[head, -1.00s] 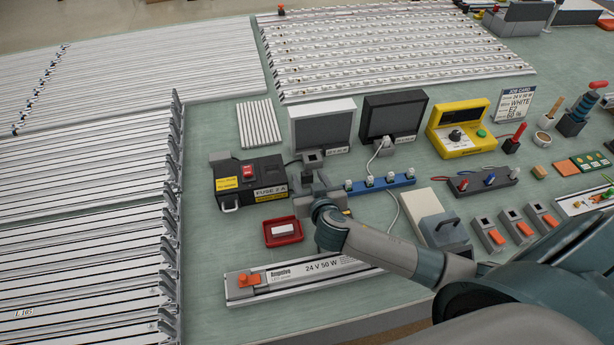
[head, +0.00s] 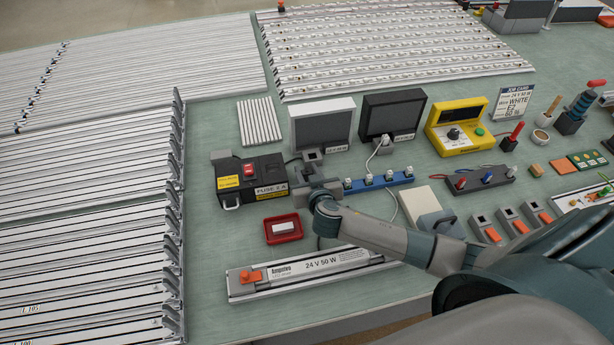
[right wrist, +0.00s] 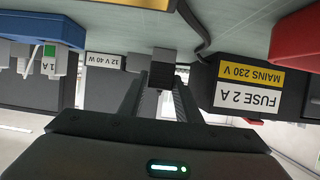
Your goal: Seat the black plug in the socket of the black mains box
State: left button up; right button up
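The black mains box (head: 262,178), with a red switch and a FUSE 2 A label, stands left of centre in the head view. It also shows at the right of the right wrist view (right wrist: 225,70), upside down. My right gripper (head: 303,172) is just right of the box, apart from it. In the right wrist view its two fingers are close together, shut on a small dark block that looks like the black plug (right wrist: 163,63). The box's socket opening cannot be made out. My left gripper is not in view.
A white-grey unit (head: 322,124) and a dark unit (head: 393,114) stand behind the gripper. A grey block (head: 313,156) sits at the white-grey unit's front. A blue strip (head: 380,183) lies to the right and a red tray (head: 283,239) in front. A black cable (right wrist: 203,32) runs near the box.

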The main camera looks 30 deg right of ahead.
aim_at(310, 171)
jog(key=c, duration=0.5)
jog(key=shift+c, duration=0.2)
jog(key=shift+r, duration=0.15)
jog(key=shift+r+b, duration=0.35)
jog(key=shift+r, duration=0.1)
jog(key=r, duration=0.1)
jog(key=r+b, duration=0.1)
jog(key=r, duration=0.1)
jog(key=shift+s+d, duration=0.25)
jog(key=shift+d, duration=0.05)
jog(key=s+d+r+b, duration=0.4)
jog(key=s+d+r, duration=0.3)
jog(key=s, duration=0.1)
jog(key=shift+d, duration=0.25)
